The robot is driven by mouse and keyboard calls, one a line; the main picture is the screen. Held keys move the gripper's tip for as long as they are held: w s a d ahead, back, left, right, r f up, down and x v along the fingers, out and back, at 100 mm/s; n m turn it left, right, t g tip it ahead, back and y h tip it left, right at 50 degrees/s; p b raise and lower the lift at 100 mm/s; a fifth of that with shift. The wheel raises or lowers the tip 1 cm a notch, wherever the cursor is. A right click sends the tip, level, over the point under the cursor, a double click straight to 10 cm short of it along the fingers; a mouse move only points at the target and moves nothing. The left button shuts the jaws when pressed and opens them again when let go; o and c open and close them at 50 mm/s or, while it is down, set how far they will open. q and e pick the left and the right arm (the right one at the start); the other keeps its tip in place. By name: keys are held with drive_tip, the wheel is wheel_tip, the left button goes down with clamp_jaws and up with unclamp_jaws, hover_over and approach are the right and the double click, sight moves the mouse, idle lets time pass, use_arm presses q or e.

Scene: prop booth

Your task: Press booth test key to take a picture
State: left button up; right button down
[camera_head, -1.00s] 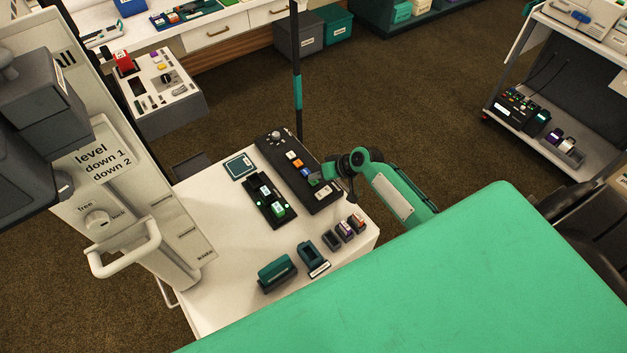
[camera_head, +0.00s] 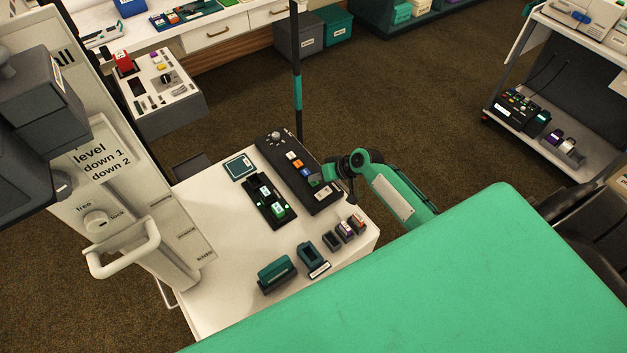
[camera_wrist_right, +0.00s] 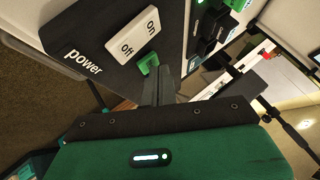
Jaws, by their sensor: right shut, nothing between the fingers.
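A black control panel (camera_head: 277,151) lies on the white table, with a row of white, orange and blue keys (camera_head: 305,172) and a pale rocker switch (camera_head: 324,192). In the right wrist view the rocker switch (camera_wrist_right: 133,38) reads "on" and "off", with "power" beside it. A green key (camera_wrist_right: 150,63) sits next to it. I cannot read which key is labelled test. My right gripper (camera_head: 322,181) is shut and empty over the panel's near end. In the wrist view its fingertips (camera_wrist_right: 161,76) are right by the green key; contact is unclear. My left gripper is out of view.
A black tray (camera_head: 267,200) with green-lit parts lies left of the panel. A teal holder (camera_head: 277,273) and small blocks (camera_head: 345,231) stand at the table's near side. A white column with a handle (camera_head: 125,250) borders the left. A dark pole (camera_head: 297,80) stands behind.

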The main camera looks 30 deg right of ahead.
sight(317, 183)
drive_tip(key=shift+r+p, duration=0.45)
drive_tip(key=shift+r, duration=0.25)
wheel_tip(317, 183, up, 5)
drive_tip(key=p, duration=0.4)
idle(0.6)
